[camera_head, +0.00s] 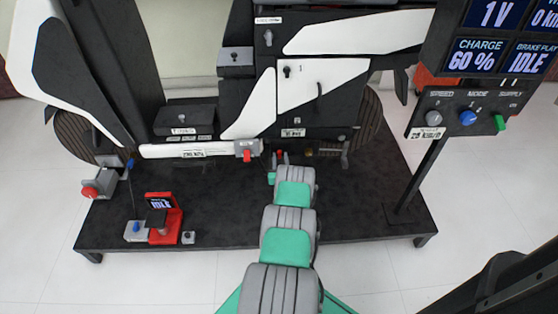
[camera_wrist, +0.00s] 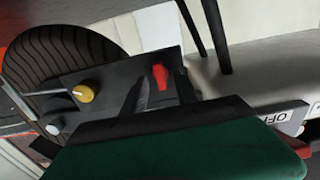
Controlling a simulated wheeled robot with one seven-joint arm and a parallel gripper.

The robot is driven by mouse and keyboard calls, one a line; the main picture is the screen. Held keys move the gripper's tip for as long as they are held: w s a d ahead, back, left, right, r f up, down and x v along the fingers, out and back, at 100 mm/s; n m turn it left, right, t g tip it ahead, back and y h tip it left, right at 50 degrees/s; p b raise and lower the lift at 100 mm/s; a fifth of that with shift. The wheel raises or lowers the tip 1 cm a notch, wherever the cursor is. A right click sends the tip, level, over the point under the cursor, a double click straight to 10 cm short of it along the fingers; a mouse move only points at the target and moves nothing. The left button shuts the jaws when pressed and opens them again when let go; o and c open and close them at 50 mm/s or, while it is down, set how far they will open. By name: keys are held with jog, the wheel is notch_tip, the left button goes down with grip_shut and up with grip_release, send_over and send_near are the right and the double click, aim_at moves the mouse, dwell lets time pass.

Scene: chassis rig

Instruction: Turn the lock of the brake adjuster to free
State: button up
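The brake adjuster appears to be the dark bracket (camera_wrist: 110,82) beside the wheel in the wrist view. It carries a yellow knob (camera_wrist: 82,94) and a red lever (camera_wrist: 160,77), which looks like its lock. In the head view the red lever (camera_head: 280,153) is small at the tip of my arm, with the brass knob (camera_head: 308,152) to its right. My gripper (camera_wrist: 161,88) is open. Its two dark fingers stand on either side of the red lever in the wrist view; I cannot tell whether they touch it. The lever's lower end is hidden.
A grey box with a red switch (camera_head: 247,156) sits left of my gripper; an OFF label (camera_wrist: 276,119) shows in the wrist view. The wheel (camera_wrist: 60,58) is close. A red stand (camera_head: 165,220) is on the platform. The control panel (camera_head: 465,115) stands at right.

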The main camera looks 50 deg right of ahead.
jog(key=shift+w+d, duration=0.4)
jog(key=shift+c, duration=0.5)
grip_shut()
